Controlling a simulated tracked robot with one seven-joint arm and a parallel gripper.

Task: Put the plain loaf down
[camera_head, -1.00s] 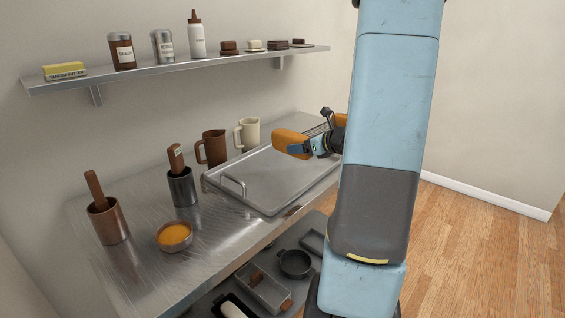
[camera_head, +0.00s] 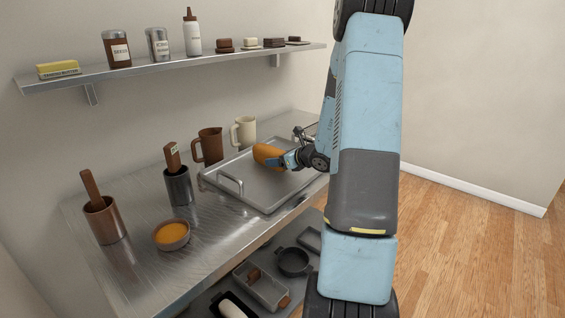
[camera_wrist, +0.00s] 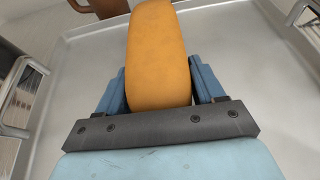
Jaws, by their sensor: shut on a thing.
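The plain loaf (camera_head: 267,155) is an orange-brown, smooth, rounded loaf. My gripper (camera_head: 283,160) is shut on it, over the flat metal tray (camera_head: 247,189) on the counter. In the wrist view the loaf (camera_wrist: 157,55) lies between the two blue fingers of my gripper (camera_wrist: 160,88), its far end pointing away from me. The tray's bare floor (camera_wrist: 235,60) shows around it. Whether the loaf's underside touches the tray is hidden.
A brown pitcher (camera_head: 209,146) and a cream pitcher (camera_head: 245,131) stand behind the tray. A bowl of orange contents (camera_head: 171,235), a copper pot (camera_head: 104,219) and a dark pot (camera_head: 178,187) stand left. A loaded wall shelf (camera_head: 180,67) runs above.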

